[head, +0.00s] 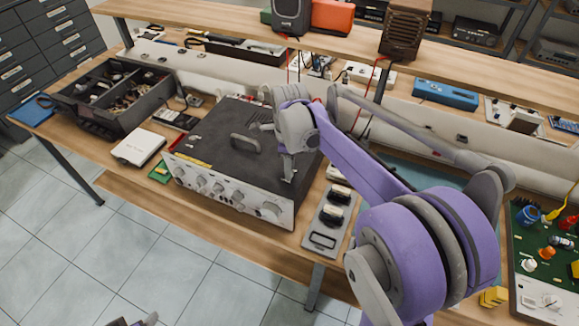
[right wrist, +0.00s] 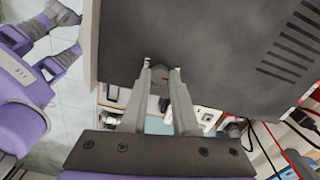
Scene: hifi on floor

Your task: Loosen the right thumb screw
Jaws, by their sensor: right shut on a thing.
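The hifi unit (head: 225,145) stands on the bench, with a black cover, a handle on top and a pale knobbed front. My right gripper (head: 288,178) reaches down at the cover's right edge. In the right wrist view its fingertips (right wrist: 162,70) are close together at the cover's (right wrist: 200,35) edge, shut on a small dark piece with a bit of red, which appears to be the right thumb screw (right wrist: 164,76). The fingers hide most of it, and the head view does not show it. Only a tip of my left gripper (head: 140,321) shows at the bottom of the head view.
A dark parts tray (head: 115,95) and a white box (head: 138,147) stand left of the unit. A grey panel with meters (head: 330,215) lies close on its right. A shelf (head: 330,45) runs above the back. Cables (right wrist: 285,130) hang near the unit in the wrist view.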

